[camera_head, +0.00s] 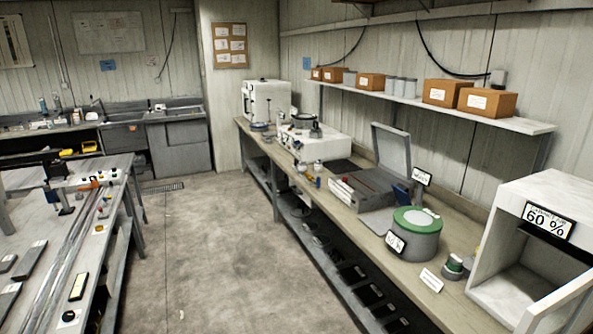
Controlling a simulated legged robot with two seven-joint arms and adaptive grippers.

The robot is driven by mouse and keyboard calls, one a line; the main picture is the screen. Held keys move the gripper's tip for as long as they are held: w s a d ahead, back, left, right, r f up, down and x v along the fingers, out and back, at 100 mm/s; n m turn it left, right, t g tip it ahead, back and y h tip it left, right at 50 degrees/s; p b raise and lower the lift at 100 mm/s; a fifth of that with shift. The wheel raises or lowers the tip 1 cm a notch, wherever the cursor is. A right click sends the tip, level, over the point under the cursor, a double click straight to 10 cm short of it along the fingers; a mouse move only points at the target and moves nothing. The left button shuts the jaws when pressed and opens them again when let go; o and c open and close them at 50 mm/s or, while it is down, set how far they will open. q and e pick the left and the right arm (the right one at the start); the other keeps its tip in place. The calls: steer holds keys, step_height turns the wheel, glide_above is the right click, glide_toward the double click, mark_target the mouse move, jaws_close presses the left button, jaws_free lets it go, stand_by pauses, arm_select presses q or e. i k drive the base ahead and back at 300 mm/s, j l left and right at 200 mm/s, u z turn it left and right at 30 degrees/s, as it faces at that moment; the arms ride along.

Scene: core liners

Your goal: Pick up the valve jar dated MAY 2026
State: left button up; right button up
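No jar with a readable MAY 2026 date shows in the head view. A large round grey container (414,244) with a green lid stands upright on the right bench, with a tilted white tag whose text is too small to read surely. A small jar-like item (455,264) with green on it stands to its right, close to the open white cabinet; its marking is not readable. I cannot tell whether either is the valve jar. Neither of my grippers can be made out in this view.
The white cabinet (556,188) with a 60 % sign stands open at the bench's right end. A grey case (391,150) with a raised lid stands behind the container. A white card (432,280) lies near the bench edge. The floor (215,250) between the benches is clear.

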mark_target(301, 165)
steer(key=i+u, duration=0.35)
steer(key=i, duration=1.35)
steer(key=i+z, duration=0.15)
steer(key=i, duration=0.3)
steer(key=i+j+z, duration=0.2)
steer(key=i, duration=0.25)
steer(key=i+j+z, duration=0.15)
steer(key=i, duration=0.35)
steer(key=i+j+z, duration=0.2)
steer(key=i, duration=0.2)
steer(key=j, duration=0.1)
